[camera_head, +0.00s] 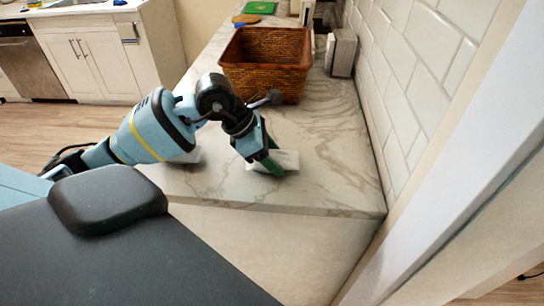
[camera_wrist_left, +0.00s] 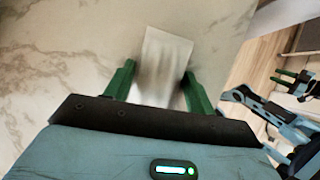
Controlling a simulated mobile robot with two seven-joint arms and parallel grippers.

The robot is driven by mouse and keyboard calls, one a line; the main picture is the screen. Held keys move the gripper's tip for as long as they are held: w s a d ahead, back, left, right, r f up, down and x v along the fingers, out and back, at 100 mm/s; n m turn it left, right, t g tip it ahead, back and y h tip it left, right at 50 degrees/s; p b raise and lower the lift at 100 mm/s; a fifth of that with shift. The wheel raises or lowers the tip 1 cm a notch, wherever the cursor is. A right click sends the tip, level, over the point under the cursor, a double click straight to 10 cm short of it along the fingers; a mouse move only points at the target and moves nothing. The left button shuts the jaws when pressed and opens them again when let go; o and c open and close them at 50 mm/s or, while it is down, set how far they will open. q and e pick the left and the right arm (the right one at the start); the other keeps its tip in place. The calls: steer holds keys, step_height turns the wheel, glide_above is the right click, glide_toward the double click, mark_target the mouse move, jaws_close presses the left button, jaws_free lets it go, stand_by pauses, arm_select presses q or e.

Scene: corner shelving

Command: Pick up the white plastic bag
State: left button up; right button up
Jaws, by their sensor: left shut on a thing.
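The white plastic bag (camera_head: 288,159) lies near the front edge of the marble counter. It looks like a small pale rectangular packet. My left gripper (camera_head: 268,161) reaches down to it with green fingers and hides part of it. In the left wrist view the bag (camera_wrist_left: 165,55) sits between the two fingers of my left gripper (camera_wrist_left: 158,82), and its lower part is hidden by the gripper body. The left gripper is shut on the bag. My right gripper (camera_wrist_left: 284,77) shows small at the right of the left wrist view; its opening is unclear.
A brown wicker basket (camera_head: 266,65) stands behind my left gripper on the counter (camera_head: 335,185). A small grey-white box (camera_head: 342,53) stands by the tiled wall (camera_head: 400,85) at the right. A green board (camera_head: 259,8) lies at the back. The counter right of the bag is clear.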

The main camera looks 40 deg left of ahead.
mark_target(281, 153)
arm_select(q)
steer(key=shift+r, duration=0.1)
